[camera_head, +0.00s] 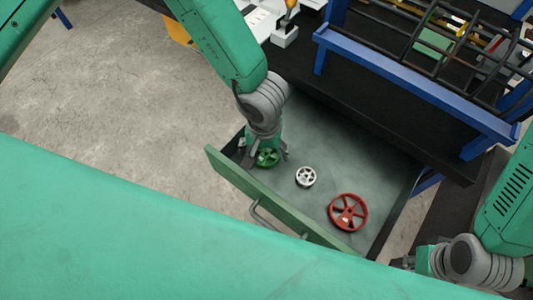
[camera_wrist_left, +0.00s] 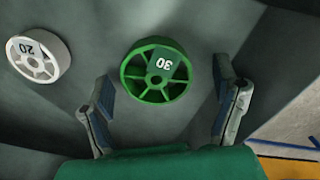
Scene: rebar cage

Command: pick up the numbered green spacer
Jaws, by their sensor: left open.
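The green spacer (camera_head: 268,158) is a spoked wheel lying in the left end of an open drawer. In the left wrist view the green spacer (camera_wrist_left: 156,72) bears the number 30. My left gripper (camera_head: 267,156) is above it in the drawer, and partly covers it in the head view. Its two fingers (camera_wrist_left: 165,97) are wide apart and empty, with the spacer between and slightly beyond the tips. My right gripper (camera_head: 408,262) is at the lower right, outside the drawer, and its fingers are too small and dark to read.
A white spacer (camera_head: 306,177), numbered 20 in the left wrist view (camera_wrist_left: 39,57), and a larger red spacer (camera_head: 348,212) lie to the right in the drawer. The green drawer front (camera_head: 285,205) and side walls are close. A blue-framed rebar rack (camera_head: 415,85) stands behind.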

